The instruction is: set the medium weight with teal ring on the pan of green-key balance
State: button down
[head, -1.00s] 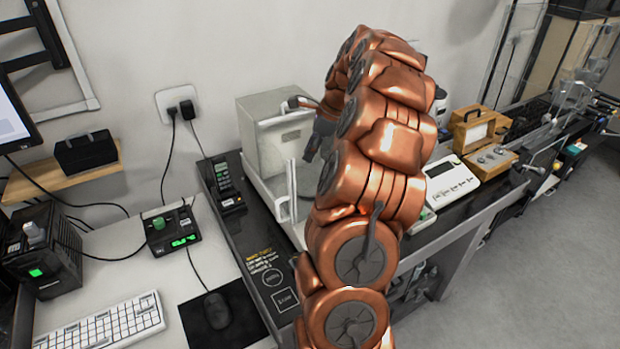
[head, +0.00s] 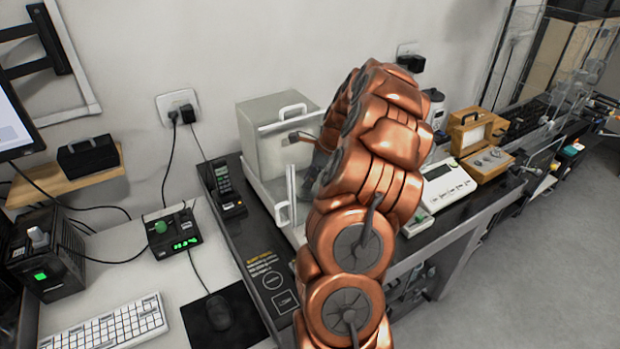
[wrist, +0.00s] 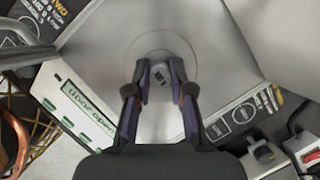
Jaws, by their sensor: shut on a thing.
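My gripper (wrist: 160,84) is shut on a small grey weight (wrist: 158,72) in the wrist view. Its fingers stand on both sides of the weight; no teal ring can be made out. The weight is over the round pan (wrist: 190,53) of a pale balance (wrist: 218,88). I cannot tell whether it touches the pan.
A black handset (head: 226,190) stands left of the balance. A keyboard (head: 100,325) and mouse (head: 219,312) lie at the front left.

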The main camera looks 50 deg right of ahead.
jog(key=c, duration=1)
grip_release()
jog(key=shift+f, duration=0.1)
jog(key=b+v, duration=0.2)
jog(key=v, duration=1)
jog(key=shift+w+r+b, duration=0.1)
jog(key=shift+r+b, duration=0.1)
jog(key=shift+b, duration=0.15)
